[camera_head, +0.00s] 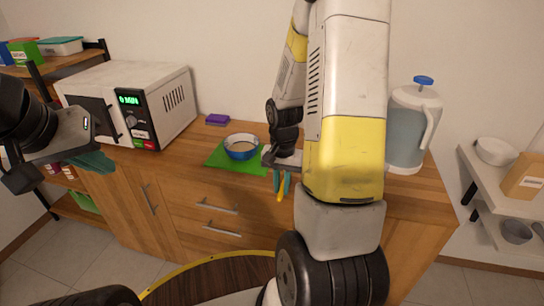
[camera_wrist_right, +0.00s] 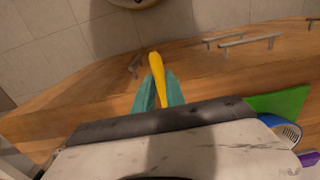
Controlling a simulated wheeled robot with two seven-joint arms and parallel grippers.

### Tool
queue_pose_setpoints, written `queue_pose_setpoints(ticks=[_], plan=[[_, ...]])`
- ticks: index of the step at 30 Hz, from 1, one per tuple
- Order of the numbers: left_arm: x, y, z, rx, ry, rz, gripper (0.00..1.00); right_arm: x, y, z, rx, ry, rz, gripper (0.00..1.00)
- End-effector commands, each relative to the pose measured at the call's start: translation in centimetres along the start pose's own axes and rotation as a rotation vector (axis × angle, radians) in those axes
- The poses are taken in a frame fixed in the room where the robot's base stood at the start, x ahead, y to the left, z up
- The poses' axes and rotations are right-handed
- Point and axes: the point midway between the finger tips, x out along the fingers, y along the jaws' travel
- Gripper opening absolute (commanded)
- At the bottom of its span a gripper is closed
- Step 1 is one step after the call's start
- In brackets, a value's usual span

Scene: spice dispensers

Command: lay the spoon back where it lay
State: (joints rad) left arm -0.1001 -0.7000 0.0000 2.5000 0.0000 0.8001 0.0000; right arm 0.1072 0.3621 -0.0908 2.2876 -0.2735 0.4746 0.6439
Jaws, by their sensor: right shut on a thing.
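The yellow spoon (camera_wrist_right: 156,68) is between the teal fingers of my right gripper (camera_wrist_right: 158,92) in the right wrist view. In the head view, my right gripper (camera_head: 281,184) is at the front edge of the wooden counter, right of the green mat, with the yellow tip of the spoon (camera_head: 280,196) pointing down. Most of the spoon is hidden by the fingers. My left gripper (camera_head: 93,162) is at the left, in front of the microwave, away from the spoon; its teal fingers overlap, so its opening is unclear.
A microwave (camera_head: 165,100) stands left, a pitcher (camera_head: 408,125) with a blue lid right. Drawer handles (camera_head: 218,207) project from the counter front. Wall shelves (camera_head: 505,190) are at far right.

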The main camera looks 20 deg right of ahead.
Motion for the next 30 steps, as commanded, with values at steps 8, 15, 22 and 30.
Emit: queue_pose_setpoints(ticks=[8,15,22,30], plan=[[0.0,0.0,0.0,0.0,0.0,0.0,0.0,0.8,-0.9,-7.6,0.004,0.001,-0.001,0.0],[0.0,0.0,0.0,0.0,0.0,0.0,0.0,1.3,-1.5,-12.9,0.002,0.001,-0.001,0.0],[0.0,0.0,0.0,0.0,0.0,0.0,0.0,1.7,-1.6,-14.2,0.001,-0.001,0.0,0.0],[0.0,0.0,0.0,0.0,0.0,0.0,0.0,4.8,-1.7,-14.1,0.0,-0.002,0.0,0.0]])
